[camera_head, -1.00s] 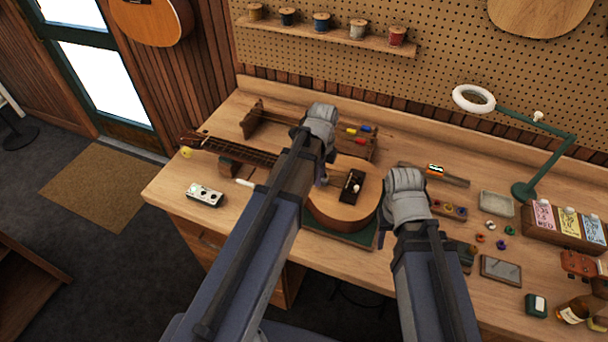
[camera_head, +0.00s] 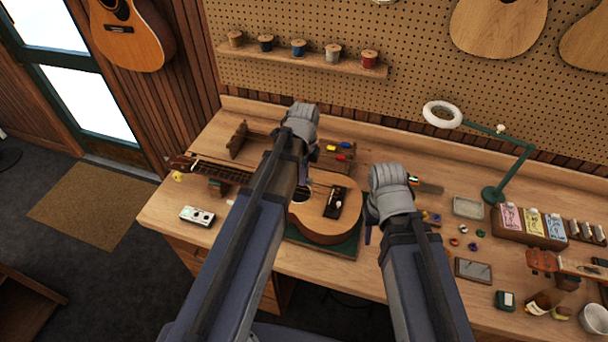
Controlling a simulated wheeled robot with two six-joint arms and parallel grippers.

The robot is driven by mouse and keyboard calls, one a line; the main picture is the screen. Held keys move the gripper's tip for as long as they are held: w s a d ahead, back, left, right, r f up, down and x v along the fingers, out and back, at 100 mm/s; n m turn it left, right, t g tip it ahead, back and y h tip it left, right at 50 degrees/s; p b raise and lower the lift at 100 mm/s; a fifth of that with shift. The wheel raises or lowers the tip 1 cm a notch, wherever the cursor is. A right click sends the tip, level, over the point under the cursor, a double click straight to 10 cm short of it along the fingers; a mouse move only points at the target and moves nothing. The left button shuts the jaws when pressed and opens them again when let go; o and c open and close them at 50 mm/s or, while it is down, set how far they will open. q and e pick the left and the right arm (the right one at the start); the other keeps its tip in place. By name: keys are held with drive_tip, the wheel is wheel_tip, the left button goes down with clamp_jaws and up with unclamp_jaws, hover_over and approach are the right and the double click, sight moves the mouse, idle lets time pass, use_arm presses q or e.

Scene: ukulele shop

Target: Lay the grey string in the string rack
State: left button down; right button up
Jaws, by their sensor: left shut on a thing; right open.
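The string rack (camera_head: 237,141) is a long, low wooden rack at the back of the bench, with an upright end piece at its left. Yellow, red and blue string ends (camera_head: 341,157) show at its right. My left gripper (camera_head: 301,124) is over the rack's middle and covers part of it. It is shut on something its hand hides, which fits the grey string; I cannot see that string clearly. My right gripper (camera_head: 372,222) is open and empty, just right of the ukulele body.
A ukulele (camera_head: 325,225) lies on a green mat in front of the rack, its neck pointing left. A white-ringed lamp (camera_head: 495,194), small parts and a box of packets (camera_head: 529,224) stand to the right. A pedal-like box (camera_head: 197,216) lies at the front left.

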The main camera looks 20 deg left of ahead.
use_arm(q)
drive_tip(key=shift+r, duration=0.35)
use_arm(e)
drive_tip(key=shift+r, duration=0.35)
use_arm(q)
drive_tip(key=shift+r+p, duration=2.45)
drive_tip(key=shift+p, duration=0.1)
use_arm(e)
wheel_tip(320, 180, up, 5)
drive_tip(key=shift+f, duration=0.1)
use_arm(q)
drive_tip(key=shift+f, duration=0.1)
use_arm(e)
drive_tip(key=shift+f, duration=0.1)
